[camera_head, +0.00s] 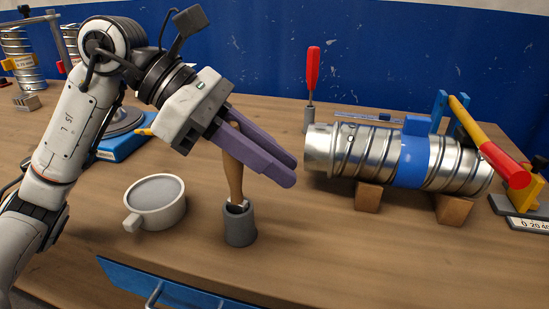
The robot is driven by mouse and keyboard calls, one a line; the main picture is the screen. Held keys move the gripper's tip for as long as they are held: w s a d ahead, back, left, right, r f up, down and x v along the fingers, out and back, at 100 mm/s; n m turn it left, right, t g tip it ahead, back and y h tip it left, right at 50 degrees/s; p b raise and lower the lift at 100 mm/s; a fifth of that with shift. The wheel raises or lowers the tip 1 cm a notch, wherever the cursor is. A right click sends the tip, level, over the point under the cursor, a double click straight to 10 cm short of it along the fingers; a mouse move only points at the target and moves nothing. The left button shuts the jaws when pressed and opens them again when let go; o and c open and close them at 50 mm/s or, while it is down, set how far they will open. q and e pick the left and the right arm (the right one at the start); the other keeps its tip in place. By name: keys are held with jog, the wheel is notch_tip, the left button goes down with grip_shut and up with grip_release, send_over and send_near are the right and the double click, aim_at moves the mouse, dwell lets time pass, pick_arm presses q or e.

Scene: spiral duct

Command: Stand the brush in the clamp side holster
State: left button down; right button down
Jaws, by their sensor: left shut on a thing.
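The brush (233,172) has a tan wooden handle and a metal collar at its lower end. It stands nearly upright, tilted slightly, with its low end at the mouth of a grey cylindrical holster (240,228) near the table's front edge. The bristles are hidden, and I cannot tell how deep the end sits. My left gripper (284,168), with purple fingers, comes from the upper left and is shut on the upper part of the handle. A red-handled tool (312,70) stands in another grey holster (308,119) at the back. My right gripper is not in view.
A silver spiral duct (345,152) with a blue band (414,158) rests on wooden blocks (368,197) at the right. A red and yellow handle (497,157) slants over it. A round grey-topped pot (155,200) is left of the brush. The front right wooden tabletop (340,245) is clear.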

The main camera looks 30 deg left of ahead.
pick_arm(q)
jog(key=shift+f+b, duration=0.5)
jog(key=shift+f, duration=0.1)
jog(key=c, duration=1.5)
grip_release()
jog(key=shift+c, duration=0.2)
jog(key=v, duration=1)
jog(key=shift+a, duration=0.15)
jog(key=shift+r, duration=0.1)
